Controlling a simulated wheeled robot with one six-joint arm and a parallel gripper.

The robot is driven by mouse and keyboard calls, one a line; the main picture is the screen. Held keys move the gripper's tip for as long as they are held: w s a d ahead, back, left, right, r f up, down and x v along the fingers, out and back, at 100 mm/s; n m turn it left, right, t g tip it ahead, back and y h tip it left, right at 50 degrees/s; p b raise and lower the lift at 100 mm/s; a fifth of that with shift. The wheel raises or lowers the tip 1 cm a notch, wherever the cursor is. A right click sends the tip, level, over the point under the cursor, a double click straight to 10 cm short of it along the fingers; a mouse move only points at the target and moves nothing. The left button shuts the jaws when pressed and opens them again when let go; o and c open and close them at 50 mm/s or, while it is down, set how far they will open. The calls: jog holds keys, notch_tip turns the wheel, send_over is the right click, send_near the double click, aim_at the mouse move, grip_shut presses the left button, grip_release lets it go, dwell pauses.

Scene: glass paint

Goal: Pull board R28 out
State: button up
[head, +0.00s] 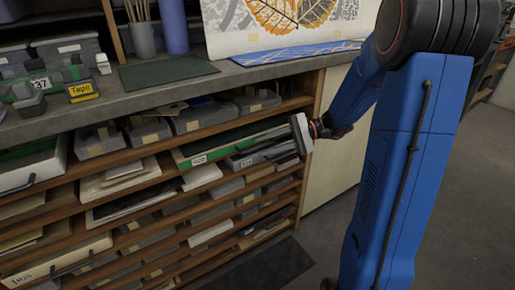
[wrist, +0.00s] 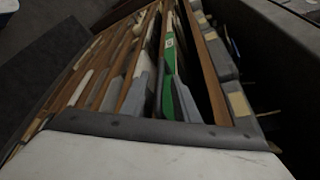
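A board with a green front edge and a small white label (head: 198,159) lies in an upper shelf slot, sticking out a little. In the wrist view a green edge with a white label (wrist: 169,43) runs between the shelf boards. I cannot tell surely which is R28.
The wooden shelf rack (head: 165,170) holds many papers, boards and grey boxes. The worktop (head: 150,95) above carries a dark green mat (head: 167,72), a yellow tape box (head: 82,91) and cups. The floor (head: 330,235) before the rack's right end looks clear.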

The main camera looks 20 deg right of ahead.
jog(key=shift+x, duration=1.5)
grip_shut()
jog(key=shift+s, duration=0.1)
